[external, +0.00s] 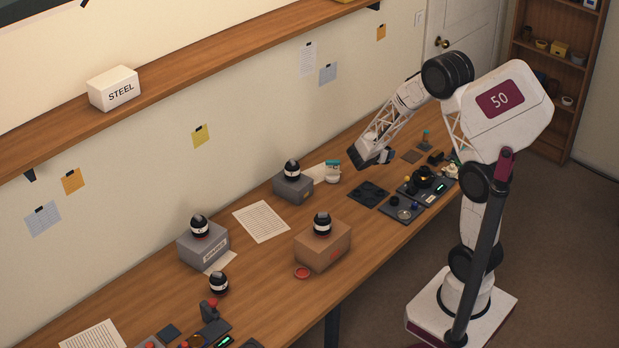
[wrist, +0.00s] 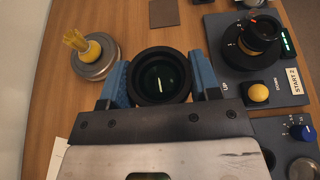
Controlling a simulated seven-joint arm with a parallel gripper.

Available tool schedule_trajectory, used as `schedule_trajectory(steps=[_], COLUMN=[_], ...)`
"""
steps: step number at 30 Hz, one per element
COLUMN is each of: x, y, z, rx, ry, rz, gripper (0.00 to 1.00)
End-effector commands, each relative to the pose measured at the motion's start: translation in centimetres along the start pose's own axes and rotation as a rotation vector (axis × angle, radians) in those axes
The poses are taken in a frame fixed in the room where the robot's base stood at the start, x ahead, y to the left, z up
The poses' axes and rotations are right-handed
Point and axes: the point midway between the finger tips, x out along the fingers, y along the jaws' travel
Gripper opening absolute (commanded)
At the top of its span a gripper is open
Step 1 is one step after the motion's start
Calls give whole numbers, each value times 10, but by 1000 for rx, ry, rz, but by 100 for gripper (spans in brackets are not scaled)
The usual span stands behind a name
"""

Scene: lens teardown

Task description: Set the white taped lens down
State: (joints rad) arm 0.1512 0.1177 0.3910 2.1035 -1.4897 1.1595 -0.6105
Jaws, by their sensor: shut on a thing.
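My gripper (wrist: 160,80) is shut on a lens (wrist: 137,92), its blue fingers on either side of a round black barrel with dark green glass facing the camera. No white tape shows on the part of the barrel in view. The lens's underside is hidden, so I cannot tell whether it touches the table. In the external view my gripper (external: 375,156) hangs over the far part of the bench, and the lens cannot be made out there. Other black lenses with white bands stand on a grey box (external: 203,248), another grey box (external: 293,187) and a cardboard box (external: 322,248).
In the wrist view, a round silver tin with a yellow brush (wrist: 82,41) is left of the lens. A dark control panel (wrist: 224,80) with a black dial and yellow button is close on the right. A brown square pad (wrist: 164,13) lies beyond.

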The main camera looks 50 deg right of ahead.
Motion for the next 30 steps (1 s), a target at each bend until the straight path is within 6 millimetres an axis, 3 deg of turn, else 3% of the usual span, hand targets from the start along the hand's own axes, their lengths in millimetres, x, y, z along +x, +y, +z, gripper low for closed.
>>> schedule_trajectory(steps=[15,30], x=[-99,-204], y=[53,85], z=[-43,-89], rx=[-70,-138], ry=[-6,-12], rz=[171,336], gripper=[29,29])
